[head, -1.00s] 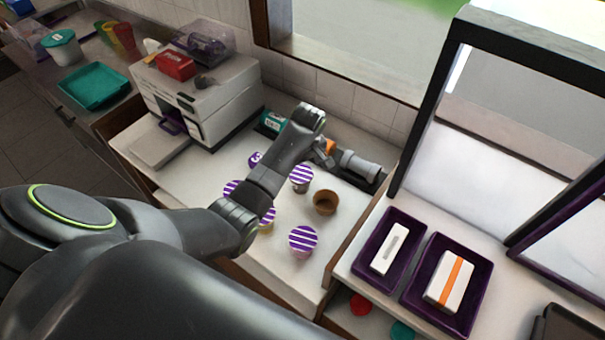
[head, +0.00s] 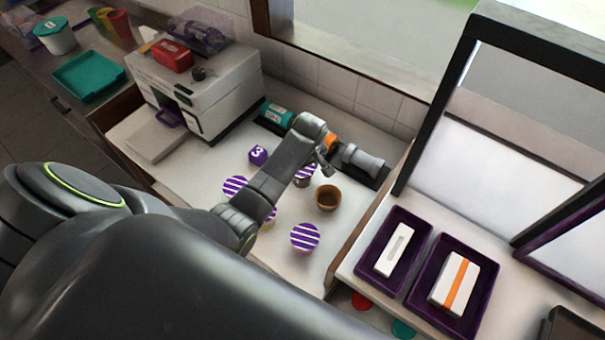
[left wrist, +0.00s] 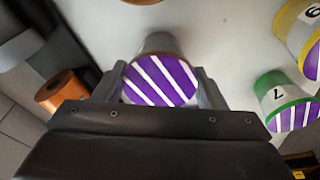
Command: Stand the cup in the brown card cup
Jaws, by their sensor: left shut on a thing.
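The brown card cup (head: 328,198) stands upright and empty on the white counter in the head view. My left gripper (left wrist: 157,92) is shut on a grey cup (left wrist: 158,43) with a purple-and-white striped top, which sits between the two fingers in the left wrist view. In the head view that striped cup (head: 304,178) is partly hidden by my left wrist, just left of and behind the brown card cup and apart from it. Whether it still touches the counter is hard to tell. My right gripper is not in view.
Behind are a grey cylinder (head: 362,160) and an orange part (left wrist: 62,92). A white machine (head: 195,85) stands left; purple trays (head: 405,296) lie right.

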